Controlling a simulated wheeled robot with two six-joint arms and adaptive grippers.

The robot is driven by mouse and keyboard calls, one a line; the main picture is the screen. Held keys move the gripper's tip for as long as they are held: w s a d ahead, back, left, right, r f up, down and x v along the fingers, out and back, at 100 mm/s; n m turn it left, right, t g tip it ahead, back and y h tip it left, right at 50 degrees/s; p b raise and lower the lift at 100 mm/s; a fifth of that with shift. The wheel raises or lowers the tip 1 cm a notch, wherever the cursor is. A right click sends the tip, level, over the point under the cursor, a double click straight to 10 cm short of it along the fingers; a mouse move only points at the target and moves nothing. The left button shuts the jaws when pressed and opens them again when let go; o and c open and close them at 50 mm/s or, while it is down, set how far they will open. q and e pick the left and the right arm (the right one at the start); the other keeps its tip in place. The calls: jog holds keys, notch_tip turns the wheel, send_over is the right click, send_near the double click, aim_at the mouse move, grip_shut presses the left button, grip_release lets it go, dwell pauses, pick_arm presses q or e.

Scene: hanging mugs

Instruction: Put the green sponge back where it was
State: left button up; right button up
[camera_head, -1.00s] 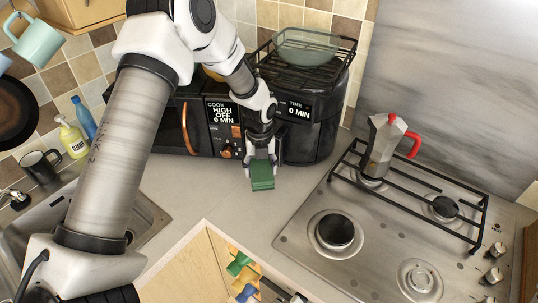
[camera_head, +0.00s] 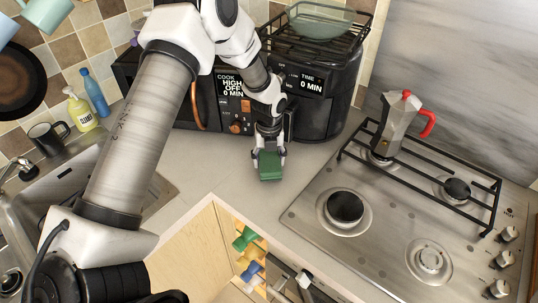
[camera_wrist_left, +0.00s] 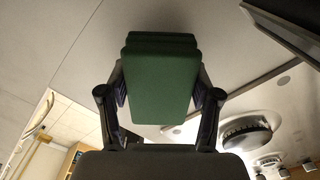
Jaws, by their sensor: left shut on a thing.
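The green sponge (camera_head: 270,166) is held in my left gripper (camera_head: 269,156), in front of the black appliances in the head view. The sponge hangs close over the grey countertop; I cannot tell whether it touches it. In the left wrist view the sponge (camera_wrist_left: 160,80) fills the space between the two fingers (camera_wrist_left: 160,105), which press on its sides. My right gripper is not in view.
A stove (camera_head: 400,215) with a moka pot (camera_head: 393,125) stands to the right. A black microwave and an air fryer (camera_head: 325,95) stand behind. A sink (camera_head: 50,200) lies to the left.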

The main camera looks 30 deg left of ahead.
pick_arm(q)
jog(key=shift+f, duration=0.7)
jog(key=shift+f+b, duration=0.4)
jog(key=shift+b, duration=0.05)
jog(key=o, duration=1.2)
jog(key=shift+o, duration=0.7)
jog(key=shift+r, duration=0.1)
notch_tip(320, 180, up, 12)
jog(key=shift+f, duration=0.1)
